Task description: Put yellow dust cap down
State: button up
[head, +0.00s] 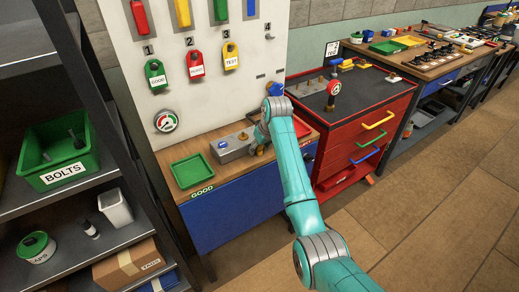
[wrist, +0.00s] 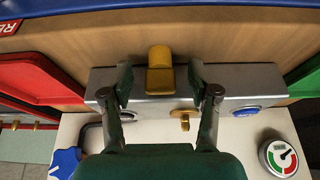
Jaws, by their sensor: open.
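The yellow dust cap (wrist: 160,71) shows in the wrist view between my fingertips, at the wood-side edge of a grey metal block (wrist: 250,82). My gripper (wrist: 160,90) is open, with a finger on each side of the cap and a visible gap to each. I cannot tell whether the cap rests on the block or on the wood beside it. In the head view my gripper (head: 259,142) is low at the right end of the block (head: 232,148), and my arm hides much of that spot.
The block has a blue button (wrist: 246,111) and a brass-coloured part (wrist: 181,119). A green tray (head: 192,170) lies left on the bench. A red tray (wrist: 40,75) shows in the wrist view. A tool panel (head: 215,100) rises behind; a red cabinet (head: 365,130) stands right.

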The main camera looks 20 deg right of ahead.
jog(key=c, duration=0.9)
jog(key=shift+c, duration=0.2)
